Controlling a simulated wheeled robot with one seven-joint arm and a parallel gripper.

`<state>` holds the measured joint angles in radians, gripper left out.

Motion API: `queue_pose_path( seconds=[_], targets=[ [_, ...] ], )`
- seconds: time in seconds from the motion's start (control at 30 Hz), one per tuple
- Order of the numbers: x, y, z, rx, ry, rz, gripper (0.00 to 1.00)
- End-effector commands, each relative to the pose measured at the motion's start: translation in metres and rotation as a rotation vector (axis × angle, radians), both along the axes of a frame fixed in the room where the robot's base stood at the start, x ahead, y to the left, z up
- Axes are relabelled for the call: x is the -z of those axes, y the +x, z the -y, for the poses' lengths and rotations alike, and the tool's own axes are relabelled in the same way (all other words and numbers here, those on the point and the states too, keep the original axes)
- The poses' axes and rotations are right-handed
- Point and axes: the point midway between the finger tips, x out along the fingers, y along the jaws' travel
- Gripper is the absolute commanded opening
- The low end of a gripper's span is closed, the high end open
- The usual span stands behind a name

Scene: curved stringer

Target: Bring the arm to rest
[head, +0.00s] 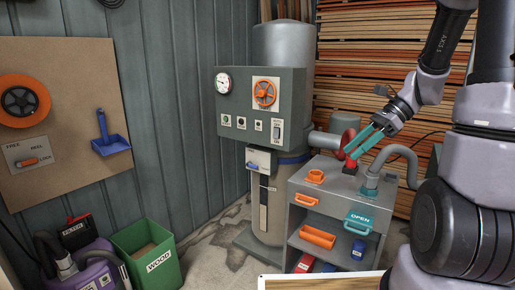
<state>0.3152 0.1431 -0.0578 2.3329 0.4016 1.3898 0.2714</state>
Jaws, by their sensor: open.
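My gripper (364,144) has two teal fingers and hangs from my arm at the upper right of the head view. Its fingers are apart and point down and to the left, over the grey cabinet (327,186). They overlap a red part (350,162) at the back of the cabinet top in the picture; I cannot tell whether they touch it. Nothing shows held between the fingers.
A grey machine with a control panel (247,139) stands behind the cabinet. A grey hose (402,152) curves up from the cabinet's right side. A green WOOD bin (147,252) stands at lower left. Stacked boards (372,66) line the back.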

Motion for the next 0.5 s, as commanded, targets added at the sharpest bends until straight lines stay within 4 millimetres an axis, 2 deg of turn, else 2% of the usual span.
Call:
queue_pose_path(
  seconds=[0.03, 0.5],
  targets=[
    [-0.014, -0.008, -0.005, -0.067, -0.058, 0.079, 0.47],
    [-0.108, -0.071, -0.015, -0.651, -0.614, 0.795, 0.47]
  ],
)
